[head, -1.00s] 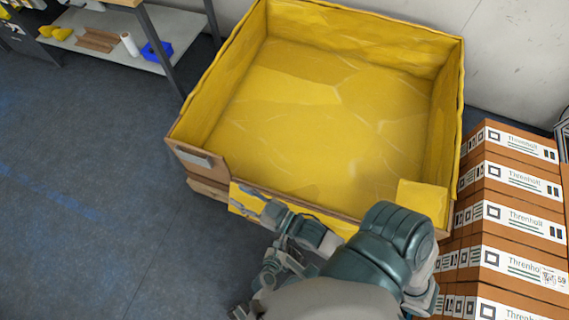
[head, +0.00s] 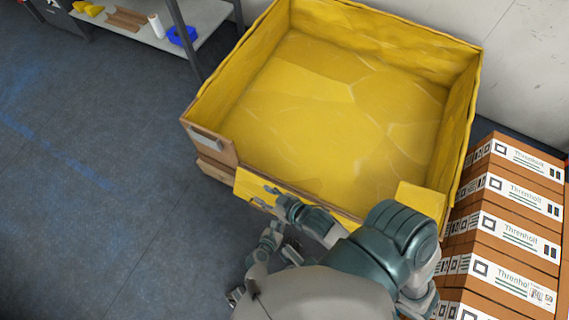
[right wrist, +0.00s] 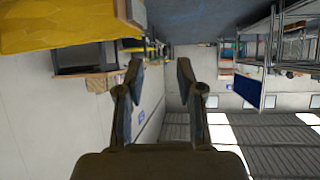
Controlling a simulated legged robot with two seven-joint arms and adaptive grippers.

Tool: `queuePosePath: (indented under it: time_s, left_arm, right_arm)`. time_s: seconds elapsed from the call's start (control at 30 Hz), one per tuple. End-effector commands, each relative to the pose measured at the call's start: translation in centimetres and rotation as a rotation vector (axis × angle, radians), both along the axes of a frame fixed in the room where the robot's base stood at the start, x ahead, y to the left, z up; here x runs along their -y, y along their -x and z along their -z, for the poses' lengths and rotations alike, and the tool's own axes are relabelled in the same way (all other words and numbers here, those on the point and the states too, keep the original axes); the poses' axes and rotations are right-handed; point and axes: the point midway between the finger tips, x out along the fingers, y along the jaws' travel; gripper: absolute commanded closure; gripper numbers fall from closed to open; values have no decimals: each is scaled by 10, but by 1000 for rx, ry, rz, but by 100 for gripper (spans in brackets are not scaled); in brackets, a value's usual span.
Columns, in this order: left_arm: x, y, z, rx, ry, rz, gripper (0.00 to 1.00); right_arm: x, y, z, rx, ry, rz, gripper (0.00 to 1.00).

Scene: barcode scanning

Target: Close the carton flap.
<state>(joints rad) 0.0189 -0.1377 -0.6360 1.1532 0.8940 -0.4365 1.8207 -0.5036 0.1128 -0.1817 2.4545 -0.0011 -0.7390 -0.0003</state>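A large open carton (head: 213,153) with a crumpled yellow lining (head: 330,110) fills the middle of the head view. Its front side has a lowered yellow flap (head: 247,184), partly hidden behind my right arm. My right gripper (head: 265,197) is in front of this flap, fingers pointing left; I cannot tell whether it touches. In the right wrist view my right gripper (right wrist: 159,70) has its two fingers apart with nothing between them. Yellow lining also shows there at the upper left (right wrist: 50,25). Parts low in the head view may be my left gripper (head: 236,297); its fingers are unclear.
A stack of brown labelled boxes (head: 510,230) stands close at the carton's right. A shelf (head: 205,20) with a blue bin (head: 182,36) and a white roll (head: 156,25) is at the upper left. A pale wall is behind the carton. The floor at left is clear.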

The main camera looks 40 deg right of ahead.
Motion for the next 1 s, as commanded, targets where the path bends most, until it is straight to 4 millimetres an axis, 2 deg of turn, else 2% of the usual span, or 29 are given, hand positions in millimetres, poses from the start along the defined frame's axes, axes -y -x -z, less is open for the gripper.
queuePosePath:
  time_s: [0.13,1.0]
  left_arm:
    - [0,-5,-5,0,0,0,100]
    - [0,-5,-4,0,-1,0,100]
  right_arm:
    - [4,8,6,-59,16,2,63]
    - [3,7,8,-59,15,2,63]
